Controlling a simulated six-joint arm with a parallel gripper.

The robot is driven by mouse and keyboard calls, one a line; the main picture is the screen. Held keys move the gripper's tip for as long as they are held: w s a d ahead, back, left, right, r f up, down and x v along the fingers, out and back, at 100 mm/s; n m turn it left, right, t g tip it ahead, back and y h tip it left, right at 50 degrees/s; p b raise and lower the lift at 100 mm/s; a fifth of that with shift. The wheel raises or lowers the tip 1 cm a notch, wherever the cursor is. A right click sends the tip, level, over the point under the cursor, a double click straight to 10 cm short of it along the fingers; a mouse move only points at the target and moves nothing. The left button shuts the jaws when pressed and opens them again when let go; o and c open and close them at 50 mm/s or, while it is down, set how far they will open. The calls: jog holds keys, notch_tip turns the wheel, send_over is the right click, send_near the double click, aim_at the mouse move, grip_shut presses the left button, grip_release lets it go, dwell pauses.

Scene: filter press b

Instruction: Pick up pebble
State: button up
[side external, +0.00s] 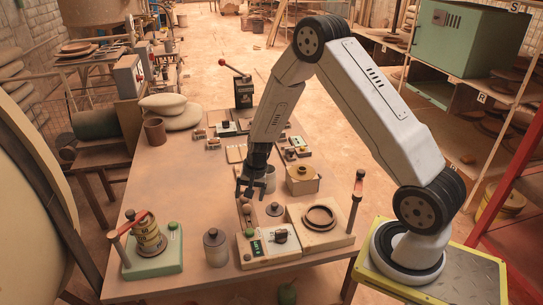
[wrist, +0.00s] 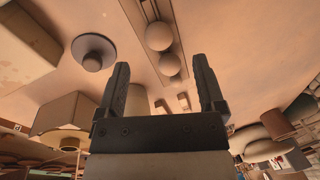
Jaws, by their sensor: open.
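Two smooth, round, tan pebbles sit in a narrow slotted wooden holder on the table in the wrist view: one pebble (wrist: 158,36) farther up the picture and another pebble (wrist: 170,64) closer to the space between my fingers. I cannot tell which one the task means. In the side view the holder (side external: 246,218) shows small just below my fingers, and its pebbles are hard to make out. My gripper (side external: 250,191) points down over the table, above the holder. Its fingers also show in the wrist view (wrist: 160,66), spread wide with nothing between them.
A dark lid with a knob (side external: 274,209) lies beside the holder. A wooden block with a ring (side external: 320,216), a switch panel (side external: 280,240) and a lidded grey jar (side external: 215,246) stand close in front. A beige box (side external: 302,182) stands behind right. The table's left middle is clear.

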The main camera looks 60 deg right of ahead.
aim_at(247, 205)
jog(key=shift+f, duration=0.15)
jog(key=shift+w+a+f, duration=0.15)
jog(key=shift+w+f, duration=0.05)
jog(key=shift+f, duration=1.05)
jog(key=shift+w+a+f, duration=0.15)
jog(key=shift+f, duration=1.1)
grip_shut()
